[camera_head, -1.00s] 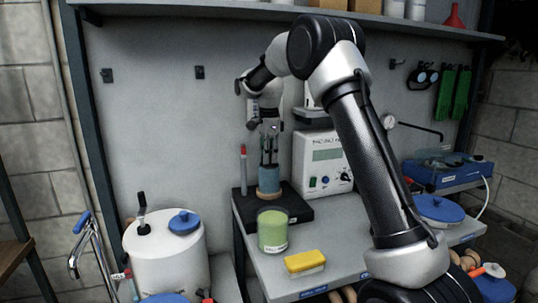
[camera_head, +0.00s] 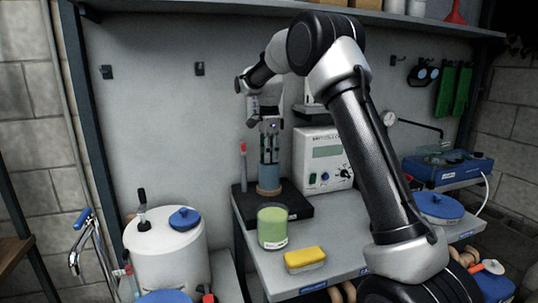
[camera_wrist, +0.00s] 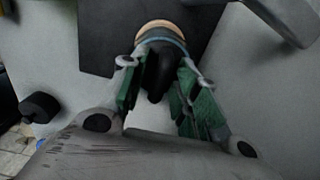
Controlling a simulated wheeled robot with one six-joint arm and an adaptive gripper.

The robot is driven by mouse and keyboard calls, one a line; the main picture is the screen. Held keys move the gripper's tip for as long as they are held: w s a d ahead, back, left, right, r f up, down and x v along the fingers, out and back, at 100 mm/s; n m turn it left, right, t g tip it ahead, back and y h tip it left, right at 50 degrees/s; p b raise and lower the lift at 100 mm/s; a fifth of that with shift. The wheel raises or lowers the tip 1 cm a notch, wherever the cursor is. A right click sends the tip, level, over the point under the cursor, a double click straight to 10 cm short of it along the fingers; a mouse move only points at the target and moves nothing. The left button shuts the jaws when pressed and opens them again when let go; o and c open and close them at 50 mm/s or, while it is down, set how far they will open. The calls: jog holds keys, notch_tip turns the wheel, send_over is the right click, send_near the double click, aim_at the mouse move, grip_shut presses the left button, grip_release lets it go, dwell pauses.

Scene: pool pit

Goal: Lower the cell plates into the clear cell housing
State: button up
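The clear cell housing (camera_head: 268,178) is an upright bluish cylinder on a black stand. In the wrist view its pale, banded round end (camera_wrist: 160,36) shows at the top. My gripper (camera_head: 269,160) points straight down just over the housing, in line with it. In the wrist view my green-padded fingers (camera_wrist: 160,72) flank a dark rounded grip (camera_wrist: 157,82), and they appear shut on it. It seems to be the top of the cell plates. The plates themselves are hidden by the fingers and housing, so how deep they sit cannot be told.
A green jar (camera_head: 272,227) and a yellow sponge (camera_head: 305,259) stand in front of the black stand (camera_head: 300,208). A red-topped pen (camera_head: 243,165) stands upright left of the housing. A white controller box (camera_head: 322,160) is close on the right.

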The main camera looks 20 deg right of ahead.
dwell(0.4)
notch_tip(320, 180, up, 12)
dwell(0.4)
dwell(0.4)
